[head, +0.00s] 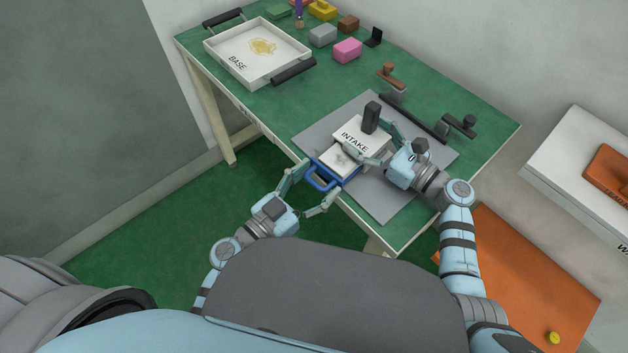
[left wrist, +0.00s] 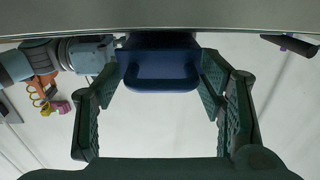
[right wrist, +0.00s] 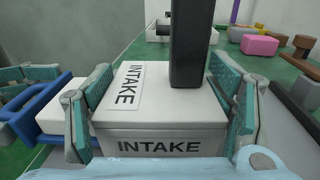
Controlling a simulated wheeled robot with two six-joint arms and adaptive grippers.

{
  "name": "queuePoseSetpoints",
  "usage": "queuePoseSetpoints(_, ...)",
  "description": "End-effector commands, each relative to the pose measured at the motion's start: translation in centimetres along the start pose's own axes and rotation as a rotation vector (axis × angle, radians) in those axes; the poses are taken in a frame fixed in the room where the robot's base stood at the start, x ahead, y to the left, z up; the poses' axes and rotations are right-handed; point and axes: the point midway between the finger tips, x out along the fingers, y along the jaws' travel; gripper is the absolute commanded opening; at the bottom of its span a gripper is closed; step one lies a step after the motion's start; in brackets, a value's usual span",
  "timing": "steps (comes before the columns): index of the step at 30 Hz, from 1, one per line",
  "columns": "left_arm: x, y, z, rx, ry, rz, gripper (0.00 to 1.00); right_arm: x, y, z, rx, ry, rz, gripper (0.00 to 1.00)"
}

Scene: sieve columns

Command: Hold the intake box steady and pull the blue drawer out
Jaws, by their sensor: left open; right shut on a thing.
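The white intake box (head: 362,137) stands on the grey mat near the table's front edge, with a dark upright post on top. My right gripper (head: 375,145) is shut on the box, one finger on each side; the box also fills the right wrist view (right wrist: 160,118). The blue drawer (head: 323,178) sticks partly out of the box's front, with a white block in or above it. My left gripper (head: 308,190) is open around the drawer's handle, apart from it; the left wrist view shows the blue handle (left wrist: 162,84) between its fingers.
The grey mat (head: 390,205) lies under the box on the green table (head: 480,122). A white BASE tray (head: 222,72) stands at the far left. Several blocks, including a pink one (head: 347,50), and dark bars (head: 412,118) lie behind the box.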

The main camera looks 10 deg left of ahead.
Motion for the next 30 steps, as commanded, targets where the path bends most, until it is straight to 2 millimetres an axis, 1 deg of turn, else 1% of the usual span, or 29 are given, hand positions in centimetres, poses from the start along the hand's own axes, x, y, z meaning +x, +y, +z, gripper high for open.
queuePoseSetpoints(1, 0.0, 0.0, 0.0, 0.0, 0.0, 0.0, 0.63, 0.0, 0.0, -0.1, 0.001, 0.003, 0.0, 0.35)
queuePoseSetpoints(2, 0.0, 0.0, 0.0, 0.0, 0.0, 0.0, 0.59, 0.0, 0.0, -0.1, 0.001, 0.003, 0.0, 0.35)
queuePoseSetpoints(12, -0.1, 0.0, 0.0, -0.001, 0.0, 0.0, 0.04, 0.0, 0.0, -0.1, 0.001, 0.003, 0.0, 0.35)
queuePoseSetpoints(14, 0.0, 0.0, 0.0, -0.001, 0.001, 0.0, 0.04, 0.0, 0.0, -0.1, 0.001, 0.003, 0.0, 0.35)
queuePoseSetpoints(19, 1.3, 0.0, 0.0, -0.003, 0.001, 0.0, 0.04, 0.0, 0.0, -0.1, 0.001, 0.002, 0.0, 0.35)
queuePoseSetpoints(25, 1.3, 0.0, 0.0, -0.003, 0.0, 0.001, 0.04, 0.0, 0.0, -0.1, 0.002, 0.002, 0.0, 0.35)
queuePoseSetpoints(26, 1.3, 0.0, 0.0, -0.003, 0.0, 0.001, 0.57, 0.0, 0.0, -0.1, 0.002, 0.002, 0.0, 0.35)
queuePoseSetpoints(27, 1.3, 0.0, 0.0, -0.003, 0.0, 0.001, 0.63, 0.0, 0.0, -0.1, 0.002, 0.002, 0.0, 0.35)
queuePoseSetpoints(30, 1.3, 0.0, 0.0, -0.002, 0.0, 0.0, 0.63, 0.0, 0.0, -0.1, 0.002, 0.002, 0.0, 0.35)
